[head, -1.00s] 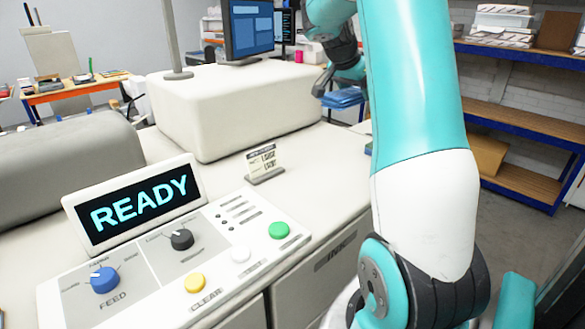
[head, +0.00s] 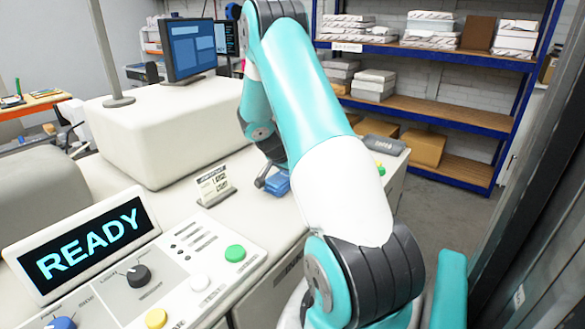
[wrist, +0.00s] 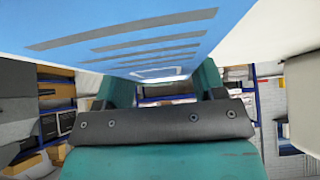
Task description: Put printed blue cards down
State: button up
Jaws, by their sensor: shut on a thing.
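The printed blue cards (head: 278,184) are a small blue stack at the right edge of the white machine top, right of the small sign. My gripper (head: 264,181) is shut on them; my arm hides part of it. In the wrist view the blue cards (wrist: 120,32) fill the upper part of the picture, with grey printed bars across a blue face. I cannot tell whether the stack touches the surface beneath it.
The white machine (head: 170,130) carries a READY display (head: 85,240), a button panel (head: 190,265) and a small sign (head: 214,184). A grey roll-like object (head: 383,145) lies beyond my arm. Blue-framed shelves (head: 440,117) with boxes stand behind. Floor at right is open.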

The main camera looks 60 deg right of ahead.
jog(key=shift+f, duration=0.25)
jog(key=shift+f+b, duration=0.2)
jog(key=shift+b, duration=0.1)
jog(key=o, duration=1)
jog(key=shift+o, duration=0.3)
jog(key=shift+s+f, duration=0.1)
